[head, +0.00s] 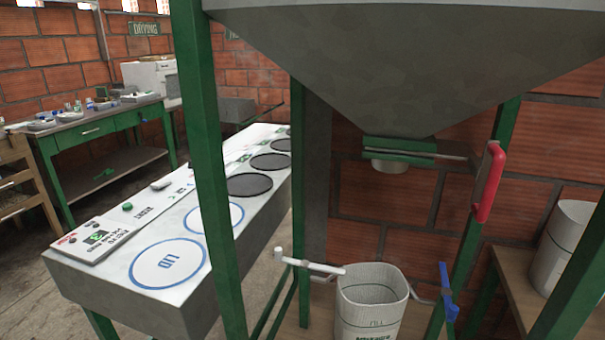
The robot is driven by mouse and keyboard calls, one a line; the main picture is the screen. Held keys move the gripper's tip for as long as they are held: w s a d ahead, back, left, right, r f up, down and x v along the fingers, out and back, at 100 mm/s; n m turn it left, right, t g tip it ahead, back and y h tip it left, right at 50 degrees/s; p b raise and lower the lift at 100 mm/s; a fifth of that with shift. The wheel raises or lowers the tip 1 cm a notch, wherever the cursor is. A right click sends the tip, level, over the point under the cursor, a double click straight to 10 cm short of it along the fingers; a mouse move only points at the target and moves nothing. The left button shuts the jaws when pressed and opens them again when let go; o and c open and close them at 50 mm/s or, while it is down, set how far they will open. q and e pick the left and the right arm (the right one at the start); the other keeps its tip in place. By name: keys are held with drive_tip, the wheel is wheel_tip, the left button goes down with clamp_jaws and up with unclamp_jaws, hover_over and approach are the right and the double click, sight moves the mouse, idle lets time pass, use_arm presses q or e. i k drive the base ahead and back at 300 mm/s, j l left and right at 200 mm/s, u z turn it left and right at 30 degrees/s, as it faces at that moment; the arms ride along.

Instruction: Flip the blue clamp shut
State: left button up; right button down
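The blue clamp (448,292) is on the green front-right leg of the hopper frame, to the right of the white bucket (370,308). Its blue part stands roughly upright, with a grey metal arm reaching left towards the bucket. It appears apart from the bucket rim, but I cannot tell for certain. A white-handled clamp (312,267) on the left side reaches across to the bucket's left rim. Neither of my grippers is in view.
The grey hopper (410,60) hangs above, with a red handle (487,182) at its outlet. Green frame legs (210,170) stand in front. A concrete counter (190,305) with round lids is left. Another white bucket (562,245) sits on a wooden table at right.

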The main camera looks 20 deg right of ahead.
sight(452, 311)
drive_tip(key=z, duration=1.55)
